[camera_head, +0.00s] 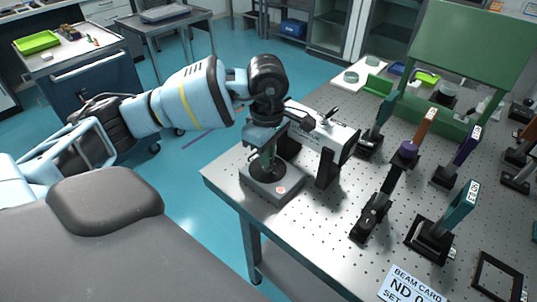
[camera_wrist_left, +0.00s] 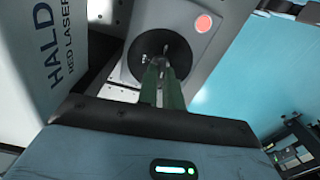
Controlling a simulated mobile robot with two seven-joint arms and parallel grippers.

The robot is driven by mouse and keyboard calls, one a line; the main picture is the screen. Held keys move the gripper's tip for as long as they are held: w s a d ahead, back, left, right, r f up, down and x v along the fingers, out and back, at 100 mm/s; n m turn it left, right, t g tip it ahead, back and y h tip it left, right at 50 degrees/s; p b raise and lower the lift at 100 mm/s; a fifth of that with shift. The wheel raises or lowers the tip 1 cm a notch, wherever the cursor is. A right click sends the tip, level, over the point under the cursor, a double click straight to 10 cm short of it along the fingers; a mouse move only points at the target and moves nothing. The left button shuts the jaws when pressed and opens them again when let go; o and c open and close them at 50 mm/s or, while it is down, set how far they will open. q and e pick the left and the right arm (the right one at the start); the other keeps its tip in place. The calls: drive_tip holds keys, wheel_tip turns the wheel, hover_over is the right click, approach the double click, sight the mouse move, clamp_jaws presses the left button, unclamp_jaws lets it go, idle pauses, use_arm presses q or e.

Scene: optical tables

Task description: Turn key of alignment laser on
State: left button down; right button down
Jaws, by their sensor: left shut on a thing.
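The alignment laser is a white housing (camera_head: 335,131) on a dark post at the near left of the optical table. Its lettered side also shows in the left wrist view (camera_wrist_left: 62,50). Beside it is a grey control box (camera_head: 258,187) with a black round key switch (camera_wrist_left: 145,46) and a red button (camera_wrist_left: 203,23). My left gripper (camera_head: 269,166) points down over the switch. Its greenish fingers (camera_wrist_left: 163,78) are shut on the key at the dial's centre. The fingers largely hide the key, so its angle is hard to tell. My right gripper is in neither view.
Upright card holders (camera_head: 372,213) and other mounted optics (camera_head: 432,236) stand right of the laser on the perforated table (camera_head: 310,237). A white label card (camera_head: 412,288) lies at the front. A green panel (camera_head: 480,55) rises behind. Blue floor lies left of the table.

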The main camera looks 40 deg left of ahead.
use_arm(q)
drive_tip(key=shift+m, duration=0.6)
drive_tip(key=c, duration=1.6)
unclamp_jaws()
drive_tip(key=shift+o, duration=0.2)
drive_tip(key=shift+r, duration=3.9)
